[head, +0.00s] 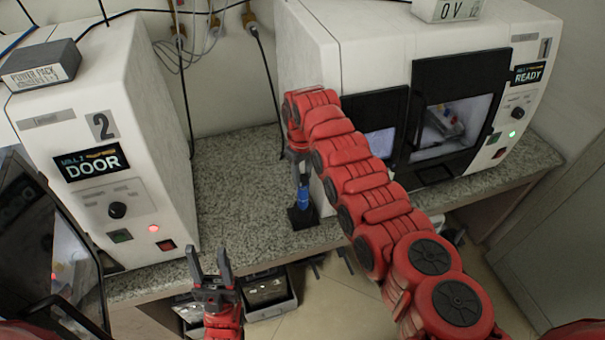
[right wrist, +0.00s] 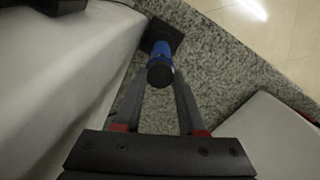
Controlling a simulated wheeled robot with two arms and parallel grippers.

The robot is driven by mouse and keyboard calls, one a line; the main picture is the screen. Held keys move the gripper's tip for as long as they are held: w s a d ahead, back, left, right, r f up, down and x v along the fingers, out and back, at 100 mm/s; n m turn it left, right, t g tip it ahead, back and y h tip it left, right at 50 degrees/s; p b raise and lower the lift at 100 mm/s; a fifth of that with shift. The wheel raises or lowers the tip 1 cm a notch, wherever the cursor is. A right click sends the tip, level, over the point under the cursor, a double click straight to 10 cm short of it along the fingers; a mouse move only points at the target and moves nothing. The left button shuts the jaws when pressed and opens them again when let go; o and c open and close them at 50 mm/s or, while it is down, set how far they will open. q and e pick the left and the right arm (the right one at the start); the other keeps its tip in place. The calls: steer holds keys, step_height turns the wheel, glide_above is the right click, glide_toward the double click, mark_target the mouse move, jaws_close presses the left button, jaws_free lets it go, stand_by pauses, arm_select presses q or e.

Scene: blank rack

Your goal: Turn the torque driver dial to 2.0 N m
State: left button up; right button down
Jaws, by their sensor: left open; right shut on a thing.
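The torque driver (head: 302,197) has a blue body and stands upright in a black square holder (head: 301,219) on the counter, beside the right-hand machine. In the right wrist view, the blue driver (right wrist: 160,52) shows with its dark round end (right wrist: 160,76) toward the camera. My right gripper (head: 299,178) comes down from above and is shut on the driver's upper end, with one finger on each side. The dial marks are too small to read. My left gripper (head: 211,262) is open and empty, in front of the counter edge.
The left mill (head: 104,125), marked 2, shows "DOOR" and a red light; its door stands open at far left. The right mill (head: 375,40), marked 1, shows "READY" and a green light. Grey bins (head: 270,308) sit below the counter. The granite counter (head: 235,190) between the mills is mostly clear.

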steer(key=shift+f+m+b, duration=0.15)
steer(key=shift+m+b, duration=0.35)
steer(key=shift+b, duration=0.45)
steer(key=m+b, duration=0.6)
steer(key=b, duration=0.2)
steer(key=shift+f+m, duration=0.1)
steer(key=shift+m, duration=0.3)
steer(key=m+b, duration=0.2)
steer(key=shift+m, duration=0.3)
steer(key=m, duration=0.1)
steer(key=m+b, duration=0.1)
steer(key=shift+r+m, duration=0.2)
steer(key=shift+m, duration=0.1)
steer(key=shift+m+b, duration=0.35)
steer(key=shift+m, duration=1.05)
steer(key=shift+d, duration=0.1)
